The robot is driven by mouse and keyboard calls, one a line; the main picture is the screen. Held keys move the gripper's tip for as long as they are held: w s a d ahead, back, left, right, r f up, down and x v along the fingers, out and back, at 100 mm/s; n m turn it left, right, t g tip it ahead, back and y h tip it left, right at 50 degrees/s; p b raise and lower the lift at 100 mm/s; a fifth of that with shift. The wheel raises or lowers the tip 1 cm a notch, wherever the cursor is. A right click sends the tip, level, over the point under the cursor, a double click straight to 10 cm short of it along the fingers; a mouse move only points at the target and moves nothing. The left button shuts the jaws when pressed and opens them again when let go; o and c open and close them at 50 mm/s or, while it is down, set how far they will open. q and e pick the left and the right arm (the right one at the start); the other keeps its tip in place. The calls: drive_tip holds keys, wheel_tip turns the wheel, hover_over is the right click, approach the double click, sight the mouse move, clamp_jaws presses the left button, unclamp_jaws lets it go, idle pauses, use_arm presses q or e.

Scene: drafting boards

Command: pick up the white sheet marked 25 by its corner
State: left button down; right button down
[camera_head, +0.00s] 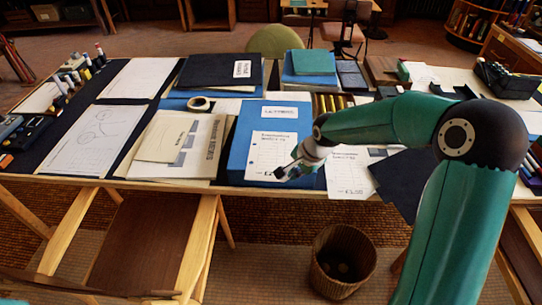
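Two white printed sheets lie near the front edge of the table. One white sheet (262,150) lies on a blue folder (240,140). The other white sheet (346,176) lies to its right, partly behind my arm. Both carry large print near the bottom, too small to read surely, so I cannot tell which is marked 25. My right gripper (284,174) is low over the lower right corner of the sheet on the blue folder. I cannot tell whether it touches the sheet or whether its fingers are open. My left gripper is not in view.
Dark folders (400,178) lie right of the sheets. A cream folder (165,137) and a tape roll (199,103) lie left and behind. A wastebasket (342,262) stands on the floor in front. A wooden chair (150,240) stands at the front left.

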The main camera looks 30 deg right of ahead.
idle(0.5)
wheel_tip(320, 180, up, 8)
drive_tip(key=p, duration=0.4)
drive_tip(key=shift+f+p, duration=0.25)
drive_tip(key=shift+p, duration=0.05)
idle(0.6)
drive_tip(key=shift+s, duration=0.1)
idle(0.3)
